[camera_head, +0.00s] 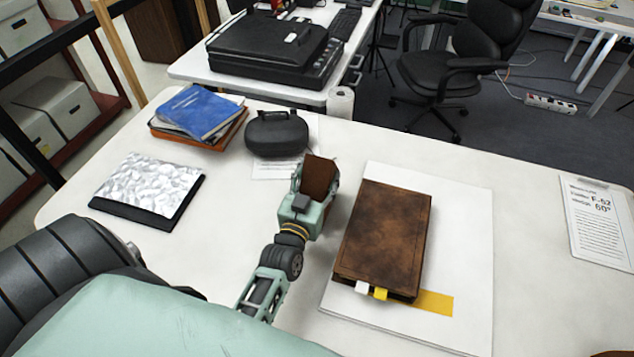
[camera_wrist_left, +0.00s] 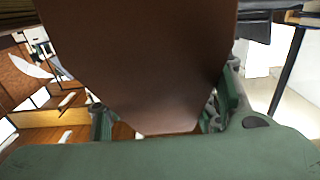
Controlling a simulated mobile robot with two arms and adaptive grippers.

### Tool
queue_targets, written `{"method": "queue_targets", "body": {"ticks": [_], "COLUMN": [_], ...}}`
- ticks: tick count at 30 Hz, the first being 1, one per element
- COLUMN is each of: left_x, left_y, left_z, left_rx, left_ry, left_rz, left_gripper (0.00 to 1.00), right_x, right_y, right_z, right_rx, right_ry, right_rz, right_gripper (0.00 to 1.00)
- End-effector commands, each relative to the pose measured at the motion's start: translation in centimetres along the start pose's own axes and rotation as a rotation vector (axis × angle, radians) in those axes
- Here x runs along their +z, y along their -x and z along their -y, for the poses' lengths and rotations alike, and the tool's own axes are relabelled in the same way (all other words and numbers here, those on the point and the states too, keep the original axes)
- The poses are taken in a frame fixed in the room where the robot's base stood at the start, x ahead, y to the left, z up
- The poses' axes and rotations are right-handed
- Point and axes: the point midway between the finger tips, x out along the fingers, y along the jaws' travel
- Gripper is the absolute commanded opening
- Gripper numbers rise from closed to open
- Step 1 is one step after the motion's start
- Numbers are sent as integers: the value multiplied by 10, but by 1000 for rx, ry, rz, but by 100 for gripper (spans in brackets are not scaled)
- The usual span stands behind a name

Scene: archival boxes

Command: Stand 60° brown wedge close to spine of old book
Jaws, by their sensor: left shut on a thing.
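The old book (camera_head: 384,238) is a thick brown leather volume lying flat on a white board (camera_head: 465,220), with white and yellow tabs at its near edge. My left gripper (camera_head: 312,192) is just left of the book and shut on the brown wedge (camera_head: 319,177). The wedge sticks up from the fingers, apart from the book. In the left wrist view the brown wedge (camera_wrist_left: 140,60) fills the middle between the fingers of the left gripper (camera_wrist_left: 160,115). Whether the wedge touches the table is hidden. My right gripper is not in view.
A black case (camera_head: 276,134) stands behind the gripper. Blue and orange folders (camera_head: 200,115) and a silvery patterned pad (camera_head: 148,186) lie at the left. A clipboard sheet (camera_head: 598,220) reading 60° lies at the far right. The table between board and clipboard is clear.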

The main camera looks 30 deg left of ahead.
Motion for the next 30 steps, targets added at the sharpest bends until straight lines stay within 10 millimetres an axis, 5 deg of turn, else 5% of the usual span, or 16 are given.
{"method": "queue_targets", "body": {"ticks": [3, 17, 18, 24, 30], "left_x": [24, 27, 26, 26, 26], "left_y": [7, 10, 10, 10, 10], "left_z": [0, 0, 0, 0, 0], "left_rx": [-2, -3, -3, -4, -3], "left_ry": [0, 0, 0, 0, 0], "left_rz": [2, 1, 1, 1, 1], "left_gripper": [28, 28, 57, 73, 73], "right_x": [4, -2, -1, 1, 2], "right_y": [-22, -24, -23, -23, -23], "right_z": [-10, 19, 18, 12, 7], "right_rx": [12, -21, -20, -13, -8], "right_ry": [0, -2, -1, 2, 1], "right_rz": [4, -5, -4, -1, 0], "right_gripper": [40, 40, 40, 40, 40]}}
